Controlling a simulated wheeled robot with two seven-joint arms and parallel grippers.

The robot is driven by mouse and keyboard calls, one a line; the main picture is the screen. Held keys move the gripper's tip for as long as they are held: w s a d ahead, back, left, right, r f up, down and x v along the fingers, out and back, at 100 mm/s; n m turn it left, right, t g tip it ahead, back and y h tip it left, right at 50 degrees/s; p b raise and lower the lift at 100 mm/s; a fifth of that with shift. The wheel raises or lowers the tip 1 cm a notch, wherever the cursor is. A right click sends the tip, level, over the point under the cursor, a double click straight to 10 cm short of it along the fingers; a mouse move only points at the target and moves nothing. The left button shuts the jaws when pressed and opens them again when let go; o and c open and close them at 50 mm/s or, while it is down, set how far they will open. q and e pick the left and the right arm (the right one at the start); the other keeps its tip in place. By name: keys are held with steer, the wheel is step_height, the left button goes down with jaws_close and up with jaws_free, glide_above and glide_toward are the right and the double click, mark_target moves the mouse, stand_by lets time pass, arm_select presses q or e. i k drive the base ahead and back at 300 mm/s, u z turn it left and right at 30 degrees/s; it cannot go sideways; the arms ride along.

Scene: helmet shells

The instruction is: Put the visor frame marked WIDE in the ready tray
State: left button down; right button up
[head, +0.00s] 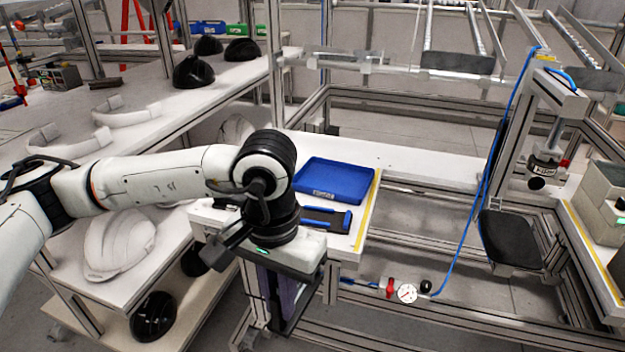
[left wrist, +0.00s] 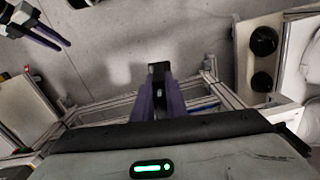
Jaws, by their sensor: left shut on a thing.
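My left gripper (head: 276,318) hangs fingers down in front of the white table's near corner. Its purple fingers also show in the left wrist view (left wrist: 158,85), shut on a dark piece (left wrist: 158,72) between the tips. I cannot read any marking on it or tell whether it is the WIDE visor frame. A blue tray (head: 335,180) with a small label on its front lies on the table, beyond and right of the gripper; the label is too small to read. My right gripper (left wrist: 62,45) shows at the top left of the left wrist view; its opening is unclear.
A blue and black item (head: 327,218) lies in front of the tray. A yellow strip (head: 367,210) marks the table's right side. White helmet shells (head: 119,243) and black ones (head: 193,72) stand on shelves at left. A gauge (head: 407,293) and blue hose are at right.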

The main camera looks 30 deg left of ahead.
mark_target(314, 177)
steer(key=u, duration=0.35)
steer(key=i, duration=1.05)
steer(key=z, duration=0.55)
